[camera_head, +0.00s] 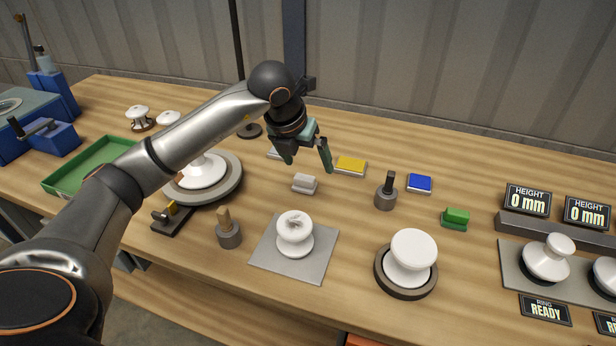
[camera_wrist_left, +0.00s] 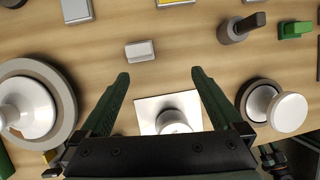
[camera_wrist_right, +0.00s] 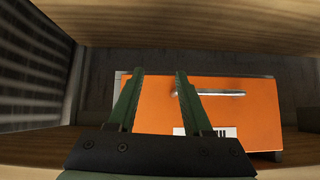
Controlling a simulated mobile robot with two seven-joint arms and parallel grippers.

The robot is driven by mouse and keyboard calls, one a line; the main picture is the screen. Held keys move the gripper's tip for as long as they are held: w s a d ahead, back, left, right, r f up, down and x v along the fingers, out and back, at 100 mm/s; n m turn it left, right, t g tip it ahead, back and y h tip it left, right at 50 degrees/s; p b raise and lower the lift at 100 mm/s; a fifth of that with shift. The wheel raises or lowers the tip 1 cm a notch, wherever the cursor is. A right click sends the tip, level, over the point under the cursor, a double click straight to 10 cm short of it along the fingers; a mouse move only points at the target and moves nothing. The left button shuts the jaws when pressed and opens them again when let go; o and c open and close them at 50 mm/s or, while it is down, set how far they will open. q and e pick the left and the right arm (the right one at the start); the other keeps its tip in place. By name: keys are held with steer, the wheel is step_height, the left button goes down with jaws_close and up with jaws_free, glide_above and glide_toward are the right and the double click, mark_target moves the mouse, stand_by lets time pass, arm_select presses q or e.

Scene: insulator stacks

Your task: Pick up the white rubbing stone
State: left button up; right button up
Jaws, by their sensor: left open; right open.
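The white rubbing stone (camera_head: 304,184) is a small pale block with a raised grip, lying flat on the wooden bench. It also shows in the left wrist view (camera_wrist_left: 140,51), just beyond my fingertips and left of their middle. My left gripper (camera_head: 307,160) is open and empty, above the bench near the stone and not touching it. Its two green fingers also show in the left wrist view (camera_wrist_left: 160,75). My right gripper (camera_wrist_right: 160,75) is open and empty below the bench, facing an orange box (camera_wrist_right: 255,110). It does not show in the head view.
Near the stone are a grey plate (camera_head: 264,262) bearing a white insulator (camera_head: 294,228), a yellow pad (camera_head: 350,166), a dark-handled tool (camera_head: 386,192), a blue pad (camera_head: 419,183) and a green block (camera_head: 455,218). A turntable (camera_head: 232,178) stands left, partly behind my left arm. Bench around the stone is bare.

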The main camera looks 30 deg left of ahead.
arm_select(q)
steer(key=a+y, duration=0.1)
steer(key=a, duration=0.2)
glide_above(305, 177)
steer(key=s, duration=0.3)
steer(key=shift+n, duration=0.4)
step_height(305, 177, down, 5)
steer(key=shift+w+p, duration=0.1)
steer(key=shift+p, duration=0.3)
steer(key=shift+w+d+p+x, duration=0.1)
steer(key=shift+p+x, duration=0.2)
steer(key=shift+x, duration=1.25)
steer(key=shift+w+d+p+x, duration=0.1)
steer(key=shift+p+x, duration=0.15)
steer(key=shift+x, duration=1.25)
steer(key=shift+c, duration=0.2)
steer(key=shift+r, duration=0.15)
steer(key=c, duration=1.5)
